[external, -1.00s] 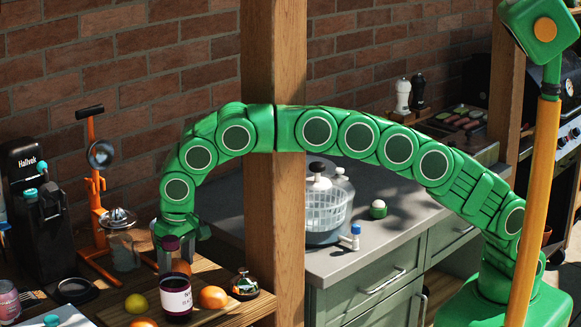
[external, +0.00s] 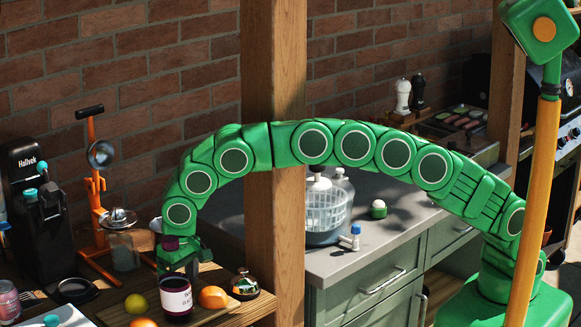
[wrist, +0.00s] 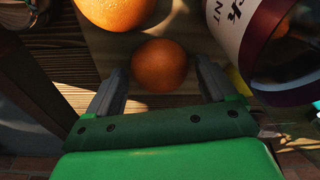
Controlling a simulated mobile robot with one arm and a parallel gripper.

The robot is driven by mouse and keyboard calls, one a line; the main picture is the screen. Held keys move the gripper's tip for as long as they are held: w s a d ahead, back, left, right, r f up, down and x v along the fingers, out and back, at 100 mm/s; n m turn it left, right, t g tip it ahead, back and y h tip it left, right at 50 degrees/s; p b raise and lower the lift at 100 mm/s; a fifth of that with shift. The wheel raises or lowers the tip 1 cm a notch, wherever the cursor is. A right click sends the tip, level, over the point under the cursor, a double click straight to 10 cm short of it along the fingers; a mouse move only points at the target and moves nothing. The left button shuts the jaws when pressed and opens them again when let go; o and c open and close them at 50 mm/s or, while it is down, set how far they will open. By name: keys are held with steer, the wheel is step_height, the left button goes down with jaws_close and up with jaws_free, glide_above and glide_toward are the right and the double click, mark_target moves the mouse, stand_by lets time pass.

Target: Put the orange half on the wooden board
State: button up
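A round orange piece (wrist: 159,65) lies between the fingertips of my gripper (wrist: 160,82) in the wrist view. Its skin faces up and no cut face shows, so I cannot tell if it is the half. My gripper is open, with a finger on each side and gaps between. In the external view my gripper (external: 180,264) is low behind the dark jar, which hides the fingertips and this piece. The wooden board (external: 222,312) lies under the jar and fruit; it also shows in the wrist view (wrist: 106,46). I cannot tell whether the piece rests on it.
A labelled dark jar (external: 176,300) stands close beside my gripper, at upper right in the wrist view (wrist: 262,40). A larger orange (external: 213,297), a lemon (external: 136,303) and another orange (external: 143,322) are near. A shiny domed item (external: 245,284) is at right.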

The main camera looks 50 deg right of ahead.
steer(key=shift+o, duration=0.5)
steer(key=shift+r, duration=0.1)
step_height(320, 180, up, 12)
steer(key=s, duration=0.1)
steer(key=shift+s, duration=0.25)
steer(key=shift+d, duration=0.1)
steer(key=shift+o, duration=0.5)
